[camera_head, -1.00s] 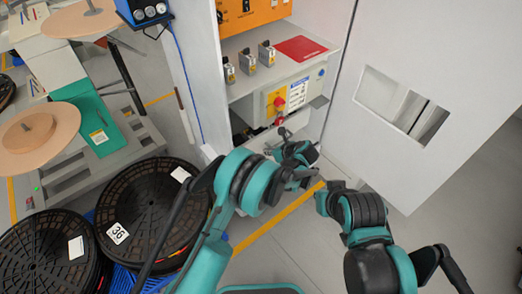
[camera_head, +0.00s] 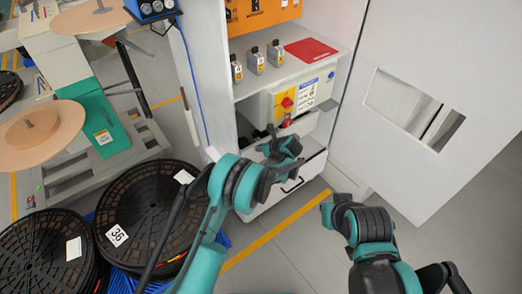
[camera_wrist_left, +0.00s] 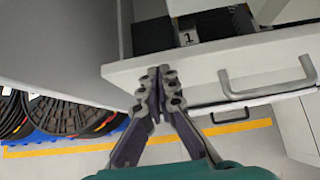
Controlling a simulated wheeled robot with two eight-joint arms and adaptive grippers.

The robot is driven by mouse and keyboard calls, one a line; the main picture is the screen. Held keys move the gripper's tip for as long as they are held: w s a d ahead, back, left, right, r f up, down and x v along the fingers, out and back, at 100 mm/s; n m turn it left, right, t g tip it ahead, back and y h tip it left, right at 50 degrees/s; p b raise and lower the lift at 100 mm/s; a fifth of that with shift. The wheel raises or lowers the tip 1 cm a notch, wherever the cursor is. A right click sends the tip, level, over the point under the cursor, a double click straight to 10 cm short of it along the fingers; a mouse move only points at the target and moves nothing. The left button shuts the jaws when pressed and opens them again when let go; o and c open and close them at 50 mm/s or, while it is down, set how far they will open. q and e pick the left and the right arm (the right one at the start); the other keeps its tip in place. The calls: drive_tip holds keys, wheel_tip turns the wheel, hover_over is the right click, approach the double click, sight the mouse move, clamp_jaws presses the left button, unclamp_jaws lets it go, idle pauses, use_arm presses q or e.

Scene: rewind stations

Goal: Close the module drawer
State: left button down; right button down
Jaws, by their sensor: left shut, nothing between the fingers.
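The white module drawer (camera_wrist_left: 190,66) is pulled out in the left wrist view, with a grey bar handle (camera_wrist_left: 268,82) on its front. Inside it are dark modules (camera_wrist_left: 220,22), one beside a label reading 1. My left gripper (camera_wrist_left: 158,80) is shut and empty at the left part of the drawer front; whether it touches is unclear. In the head view my left gripper (camera_head: 275,140) is in front of the cabinet's lower part and hides some of the drawer. My right arm is at the lower right, its fingers not visible.
The open white cabinet door (camera_head: 420,110) stands to the right. Above the drawer are a panel with a red knob (camera_head: 287,103) and a shelf with a red sheet (camera_head: 311,49). Another handle (camera_wrist_left: 225,116) shows below the drawer.

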use_arm(q)
drive_tip(key=w+a, duration=0.1)
drive_tip(key=w, duration=0.1)
drive_tip(key=w+a, duration=0.1)
drive_tip(key=shift+w+a, duration=0.35)
drive_tip(key=shift+a, duration=0.05)
drive_tip(key=shift+s, duration=0.1)
